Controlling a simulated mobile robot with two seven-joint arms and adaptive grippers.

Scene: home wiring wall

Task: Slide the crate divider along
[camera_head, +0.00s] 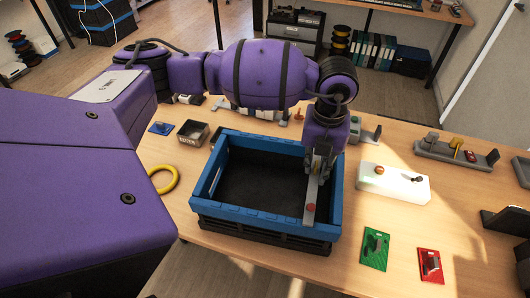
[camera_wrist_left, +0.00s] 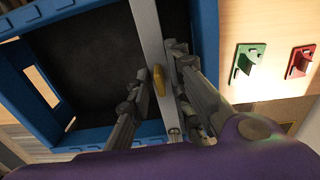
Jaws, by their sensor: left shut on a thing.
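The blue crate (camera_head: 262,224) stands on the wooden table, with a dark floor inside. The crate divider (camera_head: 309,213), a narrow grey bar with a red spot near its front end, runs front to back near the crate's right wall. My left gripper (camera_head: 318,168) reaches down over the crate from behind and is shut on the divider. In the left wrist view, its fingers (camera_wrist_left: 160,72) lie on either side of the grey divider (camera_wrist_left: 147,28), with a yellow tab (camera_wrist_left: 158,80) between them. The fingers hide part of the divider. My right gripper is not in view.
A white board (camera_head: 393,187) lies right of the crate, with a green plate (camera_head: 375,248) and a red plate (camera_head: 431,265) nearer. A yellow ring (camera_head: 164,180) and a small open box (camera_head: 193,133) lie to the left. A rack (camera_head: 455,153) stands far right.

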